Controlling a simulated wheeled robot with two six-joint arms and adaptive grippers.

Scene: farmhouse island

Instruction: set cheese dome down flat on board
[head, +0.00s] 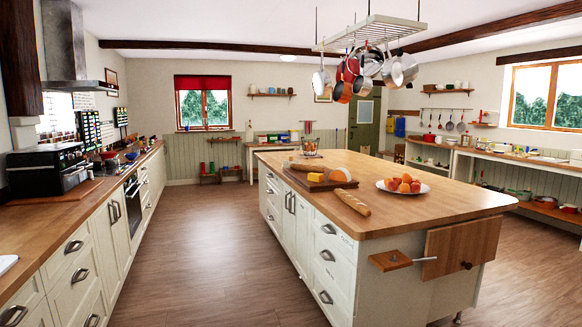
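A dark wooden board (297,180) lies on the near left part of the island top. A yellow cheese piece (315,177) and a rounded orange and pale piece (340,174) sit on it, with a long brown loaf (307,167) at its back edge. A small clear, glassy object with orange-brown parts (310,148) stands farther back on the island; it is too small to tell whether it is the cheese dome. No other dome shows clearly. Neither of my grippers is in view.
A counter (70,215) runs along the left. The wooden floor (215,240) between is clear.

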